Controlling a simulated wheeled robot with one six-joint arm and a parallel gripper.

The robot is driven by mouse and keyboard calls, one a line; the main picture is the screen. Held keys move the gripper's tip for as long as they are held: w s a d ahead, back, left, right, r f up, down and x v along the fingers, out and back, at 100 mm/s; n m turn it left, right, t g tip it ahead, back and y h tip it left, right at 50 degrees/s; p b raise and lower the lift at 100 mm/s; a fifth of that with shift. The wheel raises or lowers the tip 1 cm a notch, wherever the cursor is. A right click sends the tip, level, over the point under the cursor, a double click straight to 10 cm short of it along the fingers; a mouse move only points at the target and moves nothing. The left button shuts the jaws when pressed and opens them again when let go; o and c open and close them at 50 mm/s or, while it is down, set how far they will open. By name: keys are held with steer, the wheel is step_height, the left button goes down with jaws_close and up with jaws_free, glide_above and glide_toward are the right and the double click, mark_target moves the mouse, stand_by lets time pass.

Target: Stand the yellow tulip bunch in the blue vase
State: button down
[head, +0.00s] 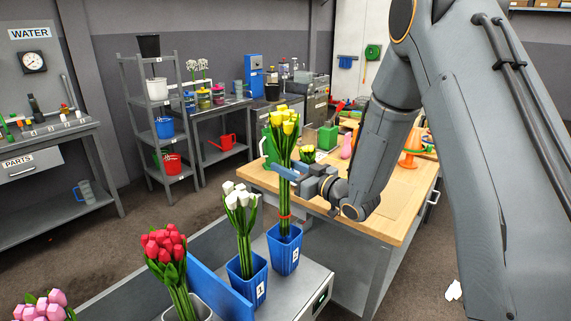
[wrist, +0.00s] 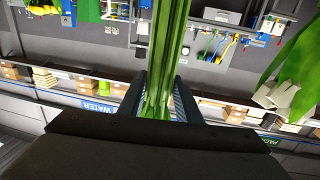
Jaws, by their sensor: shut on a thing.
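The yellow tulip bunch (head: 284,145) is upright, with yellow heads, long green stems and a red band low down. My gripper (head: 287,172) is shut on its stems below the heads; the wrist view shows the green stems (wrist: 165,70) between the fingers. The lower stems reach the mouth of a blue square container (head: 285,252) with a number label; their ends are hidden, apparently inside it. A second blue container (head: 247,285) holds white tulips. I cannot tell whether either container is the blue vase; no other blue vase shows clearly.
White tulips (head: 240,205), red tulips (head: 165,246) and pink tulips (head: 45,305) stand left of the yellow bunch. A wooden workbench (head: 390,205) lies behind, with a pink vase (head: 347,147), an orange object (head: 412,146) and a green box (head: 327,138). Its front right top is mostly bare.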

mark_target(289, 212)
steer(key=shift+f+b, duration=4.6)
steer(key=shift+f, duration=3)
steer(key=shift+f+b, duration=0.35)
steer(key=c, duration=1.2)
jaws_free()
steer(key=shift+o, duration=0.4)
steer(key=o, duration=0.6)
steer(key=shift+c, duration=0.2)
steer(key=b+v, duration=0.1)
steer(key=v, duration=0.6)
steer(key=shift+s+d, duration=0.3)
steer(key=shift+s, duration=0.05)
